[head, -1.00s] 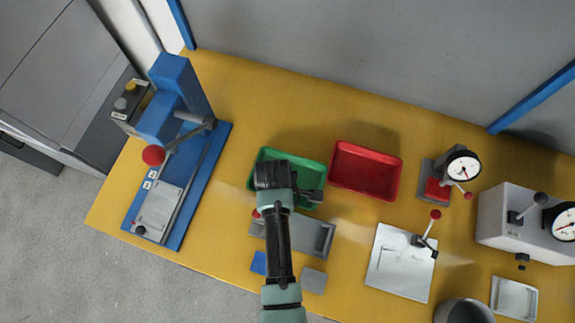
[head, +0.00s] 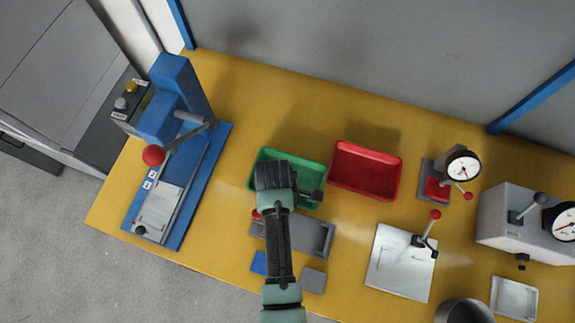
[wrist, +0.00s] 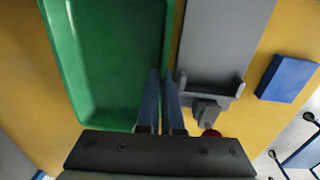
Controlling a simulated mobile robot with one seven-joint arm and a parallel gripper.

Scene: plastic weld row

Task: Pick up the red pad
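A small red square (head: 437,189), which looks like the red pad, lies at the foot of a dial gauge on the right half of the bench in the head view. It is not seen in the wrist view. My gripper is over the green tray and the edge of the grey fixture, well left of the red square. In the wrist view, my gripper (wrist: 162,74) has its two fingers close together, with nothing visible held between them. The arm hides the fingertips in the head view.
A green tray (head: 262,158) and red tray (head: 366,171) stand mid-bench. The grey fixture (head: 318,236), blue pad (head: 259,263) and grey pad (head: 313,281) lie in front. A blue press (head: 180,100) stands left. A silver plate with a lever (head: 400,270) lies before the gauge (head: 461,166).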

